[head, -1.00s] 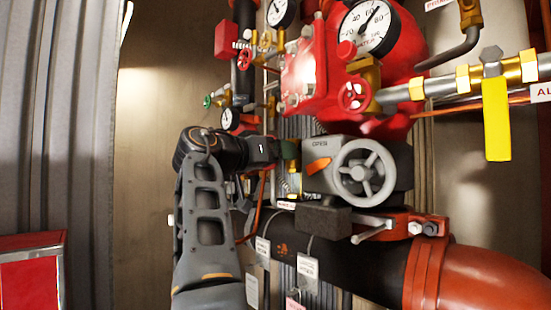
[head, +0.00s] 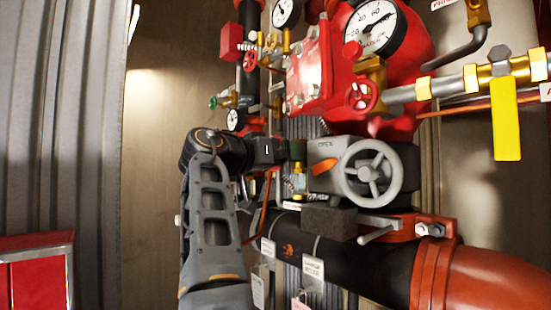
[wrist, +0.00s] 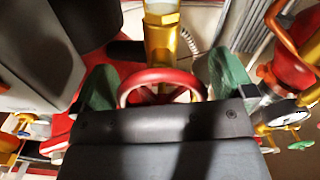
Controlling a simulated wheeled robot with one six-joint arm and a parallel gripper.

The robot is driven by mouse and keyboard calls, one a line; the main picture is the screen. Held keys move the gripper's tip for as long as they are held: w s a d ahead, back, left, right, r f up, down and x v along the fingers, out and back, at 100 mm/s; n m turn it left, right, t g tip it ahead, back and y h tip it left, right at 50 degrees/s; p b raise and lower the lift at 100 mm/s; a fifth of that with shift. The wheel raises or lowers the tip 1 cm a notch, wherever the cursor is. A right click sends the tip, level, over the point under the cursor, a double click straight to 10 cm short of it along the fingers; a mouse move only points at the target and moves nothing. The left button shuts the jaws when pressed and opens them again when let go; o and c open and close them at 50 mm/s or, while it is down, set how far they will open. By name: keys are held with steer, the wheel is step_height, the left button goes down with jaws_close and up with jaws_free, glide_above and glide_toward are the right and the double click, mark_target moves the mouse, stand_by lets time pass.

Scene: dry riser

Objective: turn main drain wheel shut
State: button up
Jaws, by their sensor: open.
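A red handwheel (wrist: 160,76) sits on a brass valve body (wrist: 161,35) in the wrist view. My gripper (wrist: 164,84) is open, with one green fingertip on each side of the wheel. The wheel lies between the fingers, and its lower part is hidden behind my gripper's dark body. I cannot tell whether the fingers touch the rim. In the head view my gripper (head: 297,150) reaches in left of the grey gearbox, and the wheel is hidden there. A bit of brass fitting (head: 299,182) shows just below it.
A grey gearbox with a grey handwheel (head: 370,172) stands close right of my gripper. A dark pipe (head: 340,258) runs below. The red valve body (head: 312,75), a gauge (head: 374,27) and a yellow lever (head: 507,118) are above and right. Open wall (head: 150,150) lies left.

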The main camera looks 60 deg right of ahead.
steer(key=v, duration=1.3)
steer(key=shift+w+a+b, duration=0.2)
steer(key=shift+a+b, duration=0.15)
